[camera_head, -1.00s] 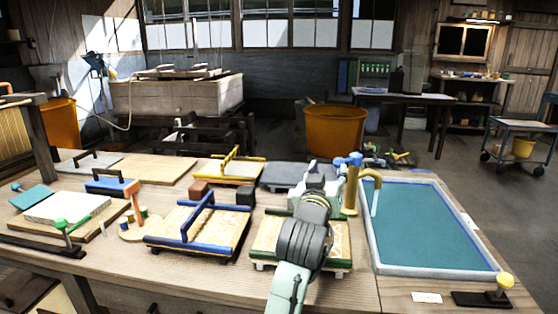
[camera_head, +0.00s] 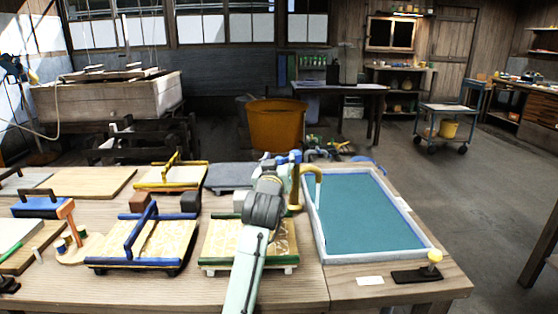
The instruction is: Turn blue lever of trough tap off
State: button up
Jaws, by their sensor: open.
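My gripper (camera_head: 268,162) is open, at the far end of my pale green and grey arm, just left of the tap. My wrist hides most of the fingers, so I cannot tell if they touch the lever.
Framed moulds with blue (camera_head: 150,240), yellow (camera_head: 172,176) and green (camera_head: 220,240) bars lie left of the arm. An orange tub (camera_head: 276,124) stands behind the table.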

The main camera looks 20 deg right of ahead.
jog(key=shift+c, duration=0.2)
jog(key=c, duration=0.5)
jog(key=shift+w+a, duration=0.1)
grip_shut()
